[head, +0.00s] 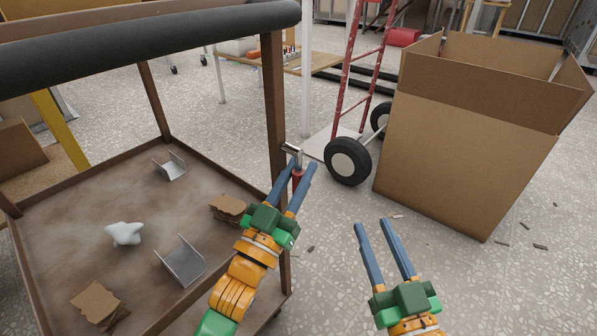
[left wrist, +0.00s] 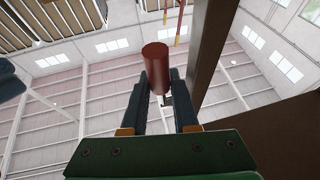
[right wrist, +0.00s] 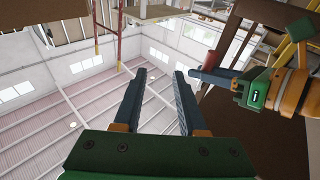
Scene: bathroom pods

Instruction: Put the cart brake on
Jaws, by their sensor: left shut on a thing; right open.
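The cart (head: 274,100) is a brown frame with a black padded handle bar and a low tray, at the left of the head view. Its brake lever has a silver metal top (head: 291,149) beside the cart's near right post and a red grip (head: 297,178). My left gripper (head: 296,176) is shut on the red grip, which shows as a red cylinder (left wrist: 156,62) between the fingers in the left wrist view. My right gripper (head: 384,236) is open and empty above the floor, right of the cart; its fingers (right wrist: 158,82) are apart in the right wrist view.
The cart tray holds a white lumpy piece (head: 124,233), metal brackets (head: 184,262) and cardboard scraps (head: 97,303). A large open cardboard box (head: 465,140) stands at the right. A red hand truck (head: 348,160) with black wheels stands behind. Small debris lies on the floor.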

